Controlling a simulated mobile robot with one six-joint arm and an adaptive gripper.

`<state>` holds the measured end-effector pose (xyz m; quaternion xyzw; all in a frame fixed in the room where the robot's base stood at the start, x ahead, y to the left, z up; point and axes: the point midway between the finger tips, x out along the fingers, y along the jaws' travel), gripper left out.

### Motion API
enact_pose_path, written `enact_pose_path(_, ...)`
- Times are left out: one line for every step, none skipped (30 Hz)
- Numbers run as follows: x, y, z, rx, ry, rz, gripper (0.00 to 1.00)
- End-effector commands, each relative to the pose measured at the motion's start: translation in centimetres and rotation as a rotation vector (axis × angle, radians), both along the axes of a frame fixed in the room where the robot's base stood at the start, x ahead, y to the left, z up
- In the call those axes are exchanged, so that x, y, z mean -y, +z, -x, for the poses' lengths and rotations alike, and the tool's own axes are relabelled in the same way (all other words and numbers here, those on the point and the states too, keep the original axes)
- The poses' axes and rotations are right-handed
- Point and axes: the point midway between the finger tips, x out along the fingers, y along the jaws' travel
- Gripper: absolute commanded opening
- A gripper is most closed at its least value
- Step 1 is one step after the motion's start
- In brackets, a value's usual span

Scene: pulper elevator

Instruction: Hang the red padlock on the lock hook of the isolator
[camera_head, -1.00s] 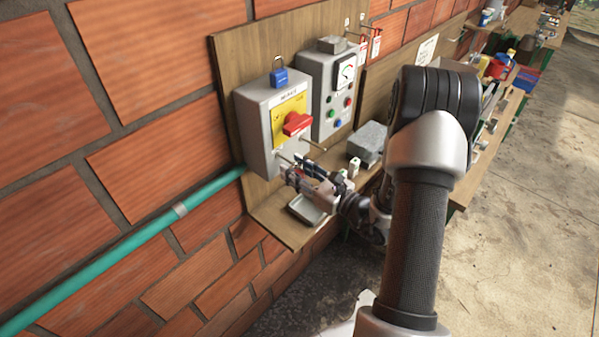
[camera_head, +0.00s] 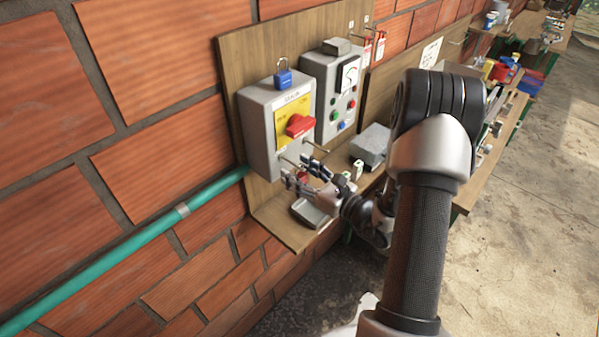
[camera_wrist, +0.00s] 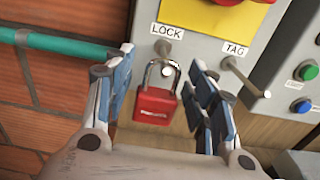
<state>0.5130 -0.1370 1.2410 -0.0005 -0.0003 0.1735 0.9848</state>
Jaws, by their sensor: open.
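The grey isolator box (camera_head: 258,130) is on the wooden board, with a yellow plate and a red rotary handle (camera_head: 299,125). In the wrist view the red padlock (camera_wrist: 156,106) hangs upright below the LOCK label. Its closed-looking shackle (camera_wrist: 150,75) loops around the lock hook (camera_wrist: 163,47), whose tip shows inside the loop. My gripper (camera_wrist: 166,95) is open, one blue-grey finger on each side of the padlock, with gaps visible. In the head view my gripper (camera_head: 300,177) is just below the isolator's front, with a bit of red between its fingers.
The TAG hook (camera_wrist: 246,78) sticks out to the right of the padlock, close to the right finger. A blue padlock (camera_head: 283,74) sits atop the isolator. A grey control box (camera_head: 328,95) stands to the right. A shallow grey tray (camera_head: 310,213) lies below my gripper.

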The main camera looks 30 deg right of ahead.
Motion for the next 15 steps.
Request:
enact_pose_path(0.0, 0.0, 0.0, 0.0, 0.0, 0.0, 0.57)
enact_pose_path(0.0, 0.0, 0.0, 0.0, 0.0, 0.0, 0.57)
enact_pose_path(0.0, 0.0, 0.0, 0.0, 0.0, 0.0, 0.57)
enact_pose_path(0.0, 0.0, 0.0, 0.0, 0.0, 0.0, 0.57)
enact_pose_path(0.0, 0.0, 0.0, 0.0, 0.0, 0.0, 0.57)
enact_pose_path(0.0, 0.0, 0.0, 0.0, 0.0, 0.0, 0.57)
enact_pose_path(0.0, 0.0, 0.0, 0.0, 0.0, 0.0, 0.57)
enact_pose_path(0.0, 0.0, 0.0, 0.0, 0.0, 0.0, 0.57)
enact_pose_path(0.0, 0.0, 0.0, -0.001, 0.0, -0.001, 0.57)
enact_pose_path(0.0, 0.0, 0.1, -0.001, 0.0, -0.001, 0.57)
enact_pose_path(0.1, -0.1, 0.1, -0.001, -0.001, -0.001, 0.57)
enact_pose_path(0.2, -0.1, 0.3, -0.001, -0.002, -0.001, 0.57)
enact_pose_path(0.3, -0.1, 0.6, -0.001, -0.002, -0.001, 0.57)
enact_pose_path(0.4, -0.1, 0.9, -0.002, -0.002, 0.0, 0.57)
enact_pose_path(0.7, -0.1, 1.4, -0.002, -0.004, 0.001, 0.57)
